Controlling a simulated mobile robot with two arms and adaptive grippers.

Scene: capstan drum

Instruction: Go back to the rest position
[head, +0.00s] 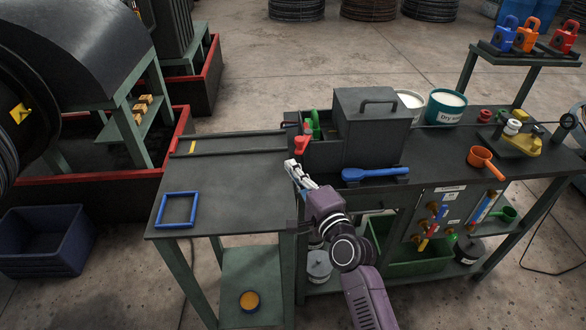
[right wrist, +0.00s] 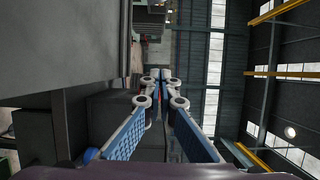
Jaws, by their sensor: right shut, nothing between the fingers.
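My right gripper (head: 291,167) is shut and empty. In the head view it hangs in the air near the front of the dark workbench, left of the blue scoop (head: 374,173) and just in front of the open bin with red and green handles. In the right wrist view my right gripper (right wrist: 163,76) has its two blue-padded fingers meeting at the tips, with nothing between them. The fingers point along the bench front, with the building's wall and windows on the right. My left gripper is not in view.
A dark box with a handle (head: 368,125) stands on the bench behind the scoop. A blue square frame (head: 176,210) lies on the left table. An orange scoop (head: 484,160) lies at the right. A panel with coloured valves (head: 438,215) is below the bench top. Floor is free in front.

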